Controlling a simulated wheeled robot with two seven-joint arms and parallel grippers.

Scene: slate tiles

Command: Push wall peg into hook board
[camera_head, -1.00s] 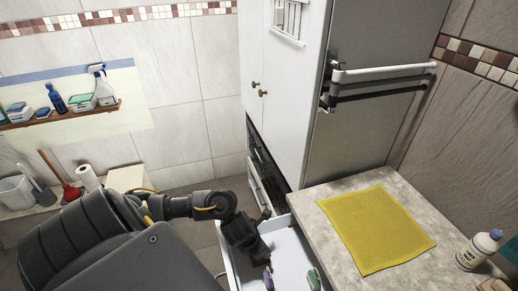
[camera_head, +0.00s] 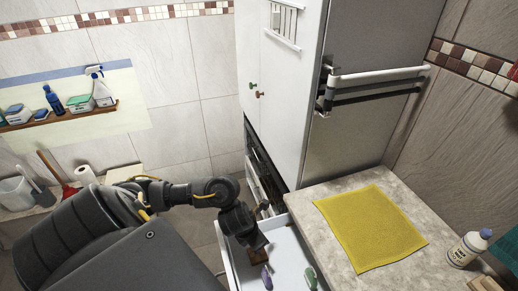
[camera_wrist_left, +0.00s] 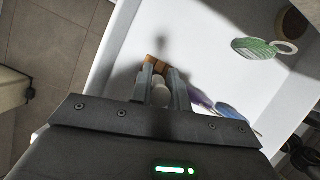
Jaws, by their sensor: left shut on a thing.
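My left gripper (camera_head: 252,246) reaches into the open white drawer (camera_head: 228,262) and points down. In the left wrist view its two fingers (camera_wrist_left: 160,82) are shut on a small brown piece (camera_wrist_left: 155,63), with white rounded parts between the fingers. The brown piece (camera_head: 260,257) also shows just under the fingertips in the head view. It may be the wall peg, but its shape is largely hidden by the fingers. A white slatted panel (camera_head: 284,20) is on the cabinet front at the top; I cannot tell if it is the hook board. My right gripper is out of view.
A purple thing (camera_head: 266,278) and a green thing (camera_head: 311,278) lie in the drawer beside the gripper. The worktop edge stands close to the right, with a yellow cloth (camera_head: 370,228) and a white bottle (camera_head: 468,248). The tall cabinet (camera_head: 290,100) rises behind the drawer.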

